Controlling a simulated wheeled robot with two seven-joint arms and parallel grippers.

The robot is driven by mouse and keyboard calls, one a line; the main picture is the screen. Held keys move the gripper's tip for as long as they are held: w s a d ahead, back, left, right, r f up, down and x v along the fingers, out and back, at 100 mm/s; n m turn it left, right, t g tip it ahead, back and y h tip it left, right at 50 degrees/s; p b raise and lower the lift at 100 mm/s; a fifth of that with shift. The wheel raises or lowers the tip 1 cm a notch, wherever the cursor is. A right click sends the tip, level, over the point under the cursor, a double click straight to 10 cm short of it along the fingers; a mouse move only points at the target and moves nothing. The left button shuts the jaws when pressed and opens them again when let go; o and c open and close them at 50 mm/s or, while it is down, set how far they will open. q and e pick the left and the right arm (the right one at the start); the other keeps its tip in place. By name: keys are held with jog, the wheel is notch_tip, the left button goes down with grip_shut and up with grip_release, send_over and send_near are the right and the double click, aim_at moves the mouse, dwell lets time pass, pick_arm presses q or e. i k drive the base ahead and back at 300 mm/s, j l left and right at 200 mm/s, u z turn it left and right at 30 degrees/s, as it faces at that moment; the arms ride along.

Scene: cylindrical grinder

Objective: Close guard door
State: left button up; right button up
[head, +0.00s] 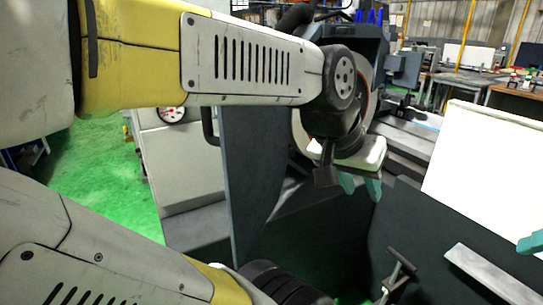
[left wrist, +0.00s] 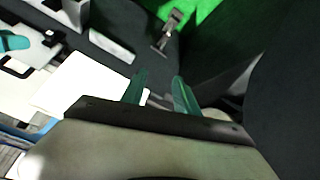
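A dark panel (head: 420,235) at the lower right, with a metal T-shaped handle (head: 398,272) at its near side, looks like the guard door, but I cannot be sure. The handle also shows at the top of the left wrist view (left wrist: 166,34). My left gripper (head: 359,187) hangs above and left of the handle, apart from it. Its two teal fingers (left wrist: 160,90) are spread with nothing between them. Only a teal fingertip of my right gripper (head: 531,242) shows at the right edge; it also shows in the left wrist view (left wrist: 12,42).
Another dark upright panel (head: 250,170) stands left of my left gripper. The round grinder wheel housing (head: 305,130) is behind my wrist. A white panel (head: 485,150) and a pale strip (head: 485,268) are at right. Green floor (head: 105,175) is open at left.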

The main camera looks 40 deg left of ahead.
aim_at(253, 141)
jog(key=k+j, duration=0.25)
jog(key=j, duration=0.15)
jog(key=k+j+u, duration=0.1)
jog(key=k+j, duration=0.2)
jog(key=k+j+u, duration=0.1)
jog(key=j, duration=1.2)
jog(key=k, duration=0.5)
jog(key=k+l+u, duration=0.15)
jog(key=k+l, duration=0.15)
